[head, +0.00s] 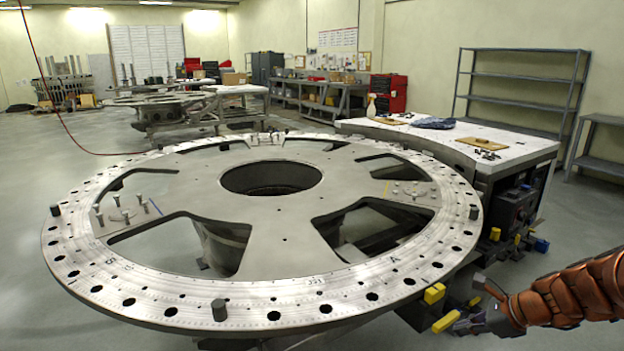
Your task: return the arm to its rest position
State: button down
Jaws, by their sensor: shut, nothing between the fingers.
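My gripper (458,312) is at the lower right, at the end of my orange arm, which comes in from the right edge. It is shut and empty, with its dark fingers pointing left. It is near the right front rim of the large round turret plate (280,290), and I cannot tell the exact gap between them. The plate is grey metal, with a round central opening, several large cutouts and a ring of holes around its edge. Small upright pins and bolts stand on it. Yellow blocks (434,293) show close to my gripper.
A white-topped workbench (520,149) with a blue cloth (433,123) and small parts stands behind the plate at the right. Empty grey shelving (520,88) is against the right wall. A red cable (48,100) hangs at the left. Grey floor (30,180) is clear at the left.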

jog(key=s+a+r+n+g+p, duration=0.1)
jog(key=s+a+r+n+g, duration=0.2)
jog(key=s+a+n, duration=0.45)
jog(key=s+a+r+n+g+p, duration=0.1)
jog(key=s+a+r+n+g, duration=0.25)
jog(key=a, duration=0.75)
jog(key=s+a+r+n+g+h+p, duration=0.1)
jog(key=s+n+h, duration=0.4)
jog(key=s+n, duration=0.8)
jog(key=s+a+r+p, duration=0.1)
jog(key=s, duration=0.5)
jog(key=shift+r+n, duration=0.15)
jog(key=shift+n, duration=0.25)
jog(key=shift+s+d, duration=0.1)
